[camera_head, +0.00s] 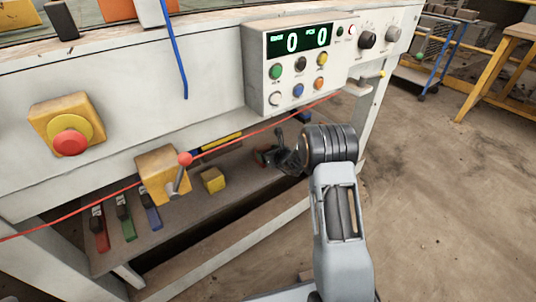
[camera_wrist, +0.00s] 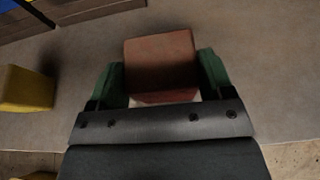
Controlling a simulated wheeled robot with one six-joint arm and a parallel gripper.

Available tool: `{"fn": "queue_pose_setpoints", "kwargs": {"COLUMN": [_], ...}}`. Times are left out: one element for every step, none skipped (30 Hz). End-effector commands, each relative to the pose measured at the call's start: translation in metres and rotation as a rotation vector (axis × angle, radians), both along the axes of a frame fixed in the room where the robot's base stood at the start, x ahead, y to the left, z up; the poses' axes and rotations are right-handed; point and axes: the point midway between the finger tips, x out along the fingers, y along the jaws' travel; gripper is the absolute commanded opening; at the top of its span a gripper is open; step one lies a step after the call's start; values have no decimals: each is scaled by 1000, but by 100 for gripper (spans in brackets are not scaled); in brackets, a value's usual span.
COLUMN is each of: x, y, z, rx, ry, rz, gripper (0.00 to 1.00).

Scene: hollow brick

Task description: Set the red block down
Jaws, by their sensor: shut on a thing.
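The red block (camera_wrist: 160,62) is between the two green finger pads of my gripper (camera_wrist: 161,84) in the wrist view. My gripper is shut on it. In the head view, my gripper (camera_head: 271,157) is at the lower shelf (camera_head: 190,215) under the bench, reaching in from the right. The block is mostly hidden there by the gripper. I cannot tell whether its underside touches the shelf.
A yellow block (camera_head: 213,180) stands on the shelf to the left; it also shows in the wrist view (camera_wrist: 26,88). A lever box with a red knob (camera_head: 185,158) and a red cable (camera_head: 262,128) are close by. The control panel (camera_head: 300,65) overhangs above.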

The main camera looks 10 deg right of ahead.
Motion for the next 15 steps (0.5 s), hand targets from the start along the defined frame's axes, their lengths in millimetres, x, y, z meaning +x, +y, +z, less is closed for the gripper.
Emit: {"fn": "queue_pose_setpoints", "kwargs": {"x": [0,0,0,0,0,0,0,0,0,0,0,0,0,0,0], "y": [0,0,0,0,0,0,0,0,0,0,0,0,0,0,0], "z": [1,1,1,0,-1,-2,-3,-4,-4,-3,-3,-3,-3,-3,-3], "rx": [0,0,0,0,0,0,0,0,0,0,0,0,0,0,0], "ry": [-1,-1,-1,-1,-1,-1,-1,-1,0,0,1,1,1,1,1], "rz": [0,0,0,0,0,0,0,0,0,0,0,0,0,0,0], "gripper": [46,46,46,46,46,46,46,46,76,79,82,86,89,91,95]}}
